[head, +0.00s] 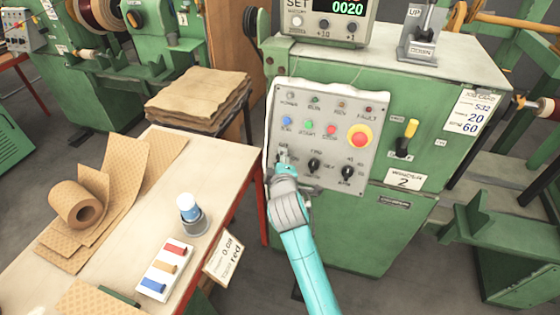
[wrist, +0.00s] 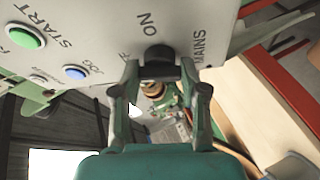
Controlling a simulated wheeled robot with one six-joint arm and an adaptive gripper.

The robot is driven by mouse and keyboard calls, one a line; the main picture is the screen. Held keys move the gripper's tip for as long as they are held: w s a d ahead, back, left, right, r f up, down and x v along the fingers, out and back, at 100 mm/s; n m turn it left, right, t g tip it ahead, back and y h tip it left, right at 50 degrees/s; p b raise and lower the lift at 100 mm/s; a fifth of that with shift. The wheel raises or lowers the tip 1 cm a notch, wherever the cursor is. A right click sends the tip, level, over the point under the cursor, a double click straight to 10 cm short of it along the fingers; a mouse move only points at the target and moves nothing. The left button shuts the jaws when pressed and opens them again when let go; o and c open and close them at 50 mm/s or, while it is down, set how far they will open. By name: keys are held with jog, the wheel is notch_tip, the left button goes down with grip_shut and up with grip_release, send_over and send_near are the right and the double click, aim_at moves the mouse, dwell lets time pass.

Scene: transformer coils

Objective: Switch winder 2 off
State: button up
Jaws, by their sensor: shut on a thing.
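Winder 2 is the green cabinet (head: 430,95) with a "WINDER 2" label (head: 403,180) on its front. Its grey control panel (head: 325,97) bears lamps, coloured buttons, a red emergency stop (head: 359,136) on yellow and two black knobs to the right of my gripper. My gripper (head: 282,160) is at the panel's lower left corner, covering the switch there in the head view. In the wrist view, my gripper (wrist: 159,75) is shut on the black mains knob (wrist: 159,54), between the "ON" and "MAINS" lettering. The knob's exact setting is hard to tell.
A yellow-handled lever (head: 410,130) is right of the panel. A counter box (head: 322,22) reading 0020 sits on top. The workbench (head: 225,160) at left holds brown paper, a roll (head: 76,204), a small bottle (head: 188,208) and a white tray (head: 150,285).

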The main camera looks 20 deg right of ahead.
jog(key=shift+n+g, duration=0.4)
jog(key=shift+n, duration=0.7)
jog(key=shift+y, duration=0.3)
jog(key=o, duration=1.2)
jog(key=shift+c, duration=0.2)
jog(key=v, duration=1.2)
